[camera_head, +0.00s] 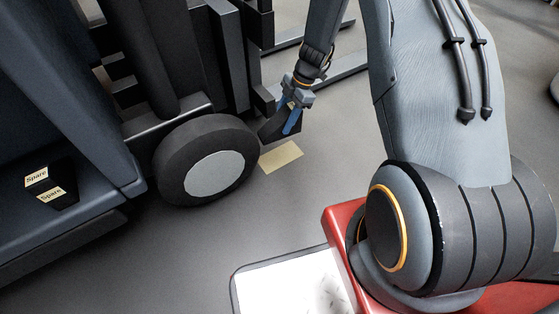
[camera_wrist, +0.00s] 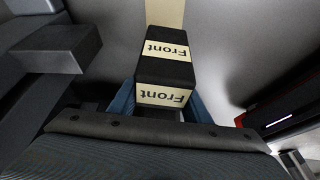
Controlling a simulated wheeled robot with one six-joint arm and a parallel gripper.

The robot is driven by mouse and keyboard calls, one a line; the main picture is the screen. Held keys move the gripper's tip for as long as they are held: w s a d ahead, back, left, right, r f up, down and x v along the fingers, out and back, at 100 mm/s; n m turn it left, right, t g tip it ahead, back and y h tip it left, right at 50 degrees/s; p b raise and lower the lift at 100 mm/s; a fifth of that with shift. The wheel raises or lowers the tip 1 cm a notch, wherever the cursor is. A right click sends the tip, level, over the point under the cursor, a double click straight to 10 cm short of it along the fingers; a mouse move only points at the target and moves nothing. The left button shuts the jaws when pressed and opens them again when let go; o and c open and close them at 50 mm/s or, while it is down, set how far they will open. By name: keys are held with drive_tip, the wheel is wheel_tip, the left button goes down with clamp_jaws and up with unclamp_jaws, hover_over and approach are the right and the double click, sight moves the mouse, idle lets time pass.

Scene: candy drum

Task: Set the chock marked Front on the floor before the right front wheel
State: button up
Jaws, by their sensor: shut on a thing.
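My gripper (camera_head: 291,117) is shut on a black wedge chock (camera_head: 279,127), just to the right of the black wheel (camera_head: 207,160) with its grey hub. In the wrist view the chock (camera_wrist: 165,73) carries two pale labels reading Front, and blue fingers (camera_wrist: 160,105) show at its sides. A tan patch (camera_head: 281,156) lies on the floor just below the chock in the head view. I cannot tell whether the chock touches the floor or the wheel.
The vehicle's mast (camera_head: 215,60) and fork tines (camera_head: 345,66) stand behind my gripper. Grey floor (camera_head: 215,230) is clear in front of the wheel's lower side.

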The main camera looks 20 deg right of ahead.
drive_tip(key=shift+n+g, duration=0.3)
drive_tip(key=shift+n, duration=0.4)
drive_tip(key=shift+w+d+f+b, duration=0.1)
drive_tip(key=shift+f+b, duration=2.85)
drive_tip(key=shift+f, duration=3.95)
drive_tip(key=shift+f, duration=0.2)
drive_tip(key=o, duration=1.4)
drive_tip(key=shift+r, duration=0.1)
drive_tip(key=p+v, duration=0.2)
drive_tip(key=v, duration=0.4)
drive_tip(key=p+v, duration=0.3)
drive_tip(key=v, duration=0.3)
drive_tip(key=shift+r, duration=0.2)
